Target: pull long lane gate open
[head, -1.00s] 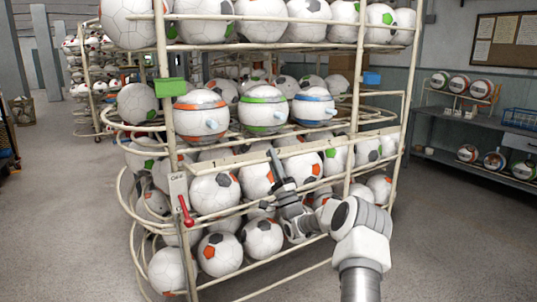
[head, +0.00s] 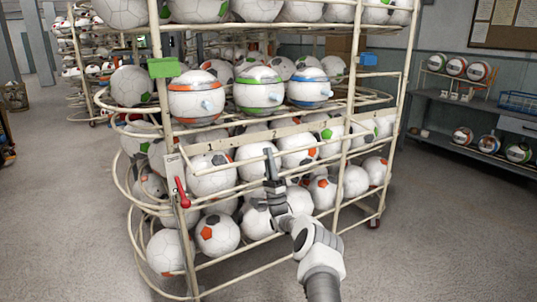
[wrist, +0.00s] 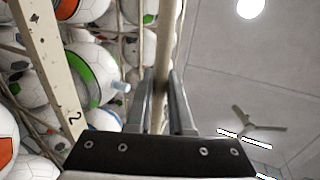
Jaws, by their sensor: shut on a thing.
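My gripper (head: 271,170) is at the front of the ball rack, below the numbered cream board (head: 255,135). In the wrist view its two fingers (wrist: 163,95) are closed around a slim cream bar (wrist: 163,45) that runs away between them. This bar appears to be the long lane gate, but the head view does not show clearly which rail it is. A red lever (head: 182,192) hangs on the rack's left post, under a small white label plate.
Three banded balls, orange (head: 196,97), green (head: 259,90) and blue (head: 309,87), sit above the board. Soccer balls fill the rack's tiers. Curved rails bulge out at the rack's left. A shelf with balls (head: 470,105) stands at right. The floor in front is clear.

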